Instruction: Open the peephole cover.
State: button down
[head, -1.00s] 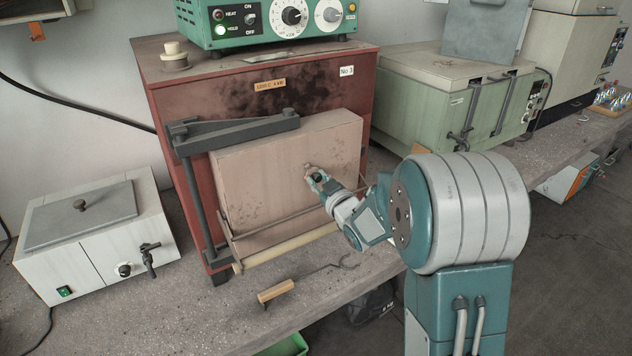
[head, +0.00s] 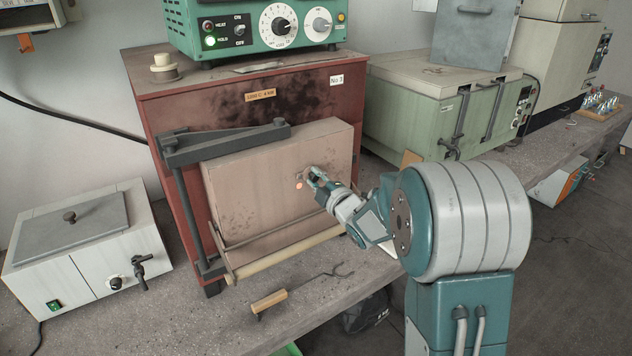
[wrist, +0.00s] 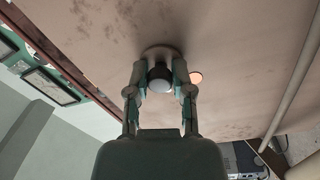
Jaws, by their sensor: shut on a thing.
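The furnace door (head: 255,190) is a thick pale block on the front of the red furnace. Its peephole glows orange (head: 299,184) and lies uncovered beside my gripper (head: 312,173). In the wrist view the round glow (wrist: 196,78) is just right of the fingers. There my gripper (wrist: 160,80) is shut on the dark round knob (wrist: 160,76) of the peephole cover, with a finger on either side. The cover's pale disc (wrist: 158,51) shows behind the knob against the door, partly hidden by the fingers.
A dark hinge arm (head: 225,145) and a side bar hold the door. A pale handle bar (head: 285,252) runs below it. A wooden-handled hook (head: 270,300) lies on the bench in front. A white box (head: 90,250) stands left, a green furnace (head: 430,110) right.

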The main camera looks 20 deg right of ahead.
jog(key=shift+a+r+n+y, duration=0.1)
jog(key=shift+r+n+y, duration=0.1)
jog(key=shift+n, duration=0.65)
jog(key=shift+a+r+n+y, duration=0.1)
jog(key=shift+r+n, duration=0.05)
jog(key=shift+n, duration=0.7)
jog(key=shift+c, duration=2.4)
grip_release()
jog(key=shift+w+a, duration=0.1)
jog(key=shift+a, duration=0.05)
jog(key=shift+s+d, duration=0.25)
jog(key=v, duration=1.1)
jog(key=shift+s, duration=0.2)
